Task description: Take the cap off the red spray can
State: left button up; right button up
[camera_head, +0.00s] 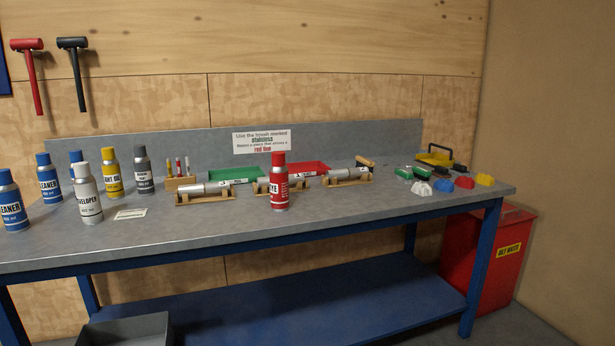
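The red spray can (279,190) stands upright near the front edge of the grey workbench, around the middle of the view. Its label is partly turned away and reads "YE". Its red cap (278,158) sits on top of it. The can hides part of a wooden cradle behind it. Neither of my grippers shows in the head view.
Several blue, white, yellow and grey cans (88,195) stand on the left of the bench (230,222). Metal cylinders on wooden cradles (205,192), green and red trays (235,174) and a sign (262,141) are behind. Brushes and coloured wads (443,185) lie right.

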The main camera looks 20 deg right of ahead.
aim_at(278, 159)
jog(key=z, duration=0.55)
jog(key=i, duration=1.8)
jog(key=u, duration=0.1)
